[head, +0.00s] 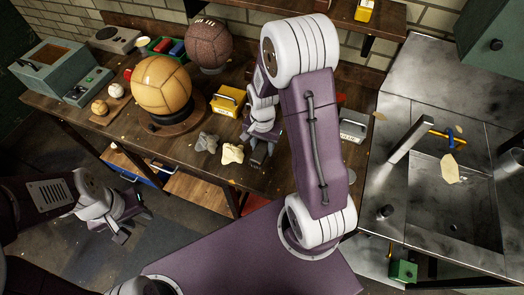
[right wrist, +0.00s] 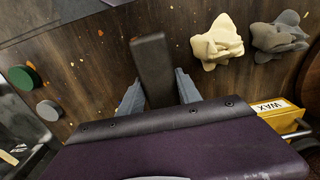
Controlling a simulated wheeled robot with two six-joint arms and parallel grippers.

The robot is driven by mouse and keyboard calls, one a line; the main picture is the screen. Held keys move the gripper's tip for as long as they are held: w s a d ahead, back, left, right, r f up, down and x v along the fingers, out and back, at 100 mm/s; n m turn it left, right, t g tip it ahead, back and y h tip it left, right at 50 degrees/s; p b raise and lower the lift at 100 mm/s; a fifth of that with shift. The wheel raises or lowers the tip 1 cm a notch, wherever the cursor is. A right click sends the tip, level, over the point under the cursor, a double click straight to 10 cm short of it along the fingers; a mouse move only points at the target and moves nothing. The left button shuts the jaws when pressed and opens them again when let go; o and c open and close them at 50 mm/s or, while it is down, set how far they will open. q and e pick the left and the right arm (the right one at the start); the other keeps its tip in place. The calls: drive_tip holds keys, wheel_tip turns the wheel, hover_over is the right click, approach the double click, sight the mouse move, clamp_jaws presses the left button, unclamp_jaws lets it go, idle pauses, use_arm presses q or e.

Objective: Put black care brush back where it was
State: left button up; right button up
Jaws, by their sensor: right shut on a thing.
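My right gripper (head: 262,158) is over the workbench (head: 208,172), to the right of the cloths. In the right wrist view its two fingers stand on either side of the black care brush (right wrist: 153,62), a dark oblong block, and are shut on it. Behind the brush is the dark wooden bench top; I cannot tell whether the brush touches it. In the head view the brush is mostly hidden by the gripper and my right arm. My left gripper (head: 128,228) hangs over the floor in front of the bench, its fingers apart and empty.
A cream cloth (head: 232,153) and a grey cloth (head: 207,142) lie left of my right gripper. A yellow wax tin (head: 229,100), a tan ball (head: 161,84) on a stand and a brown ball (head: 208,45) are farther back. A metal sink (head: 450,205) is at right.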

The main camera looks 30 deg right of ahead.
sight(262, 151)
drive_tip(key=shift+w+d+f, duration=0.3)
drive_tip(key=shift+w+f, duration=0.15)
drive_tip(key=shift+w, duration=0.2)
drive_tip(key=shift+s, duration=0.1)
wheel_tip(262, 151, down, 4)
drive_tip(key=shift+r, duration=0.1)
drive_tip(key=shift+f, duration=0.2)
drive_tip(key=o, duration=1.2)
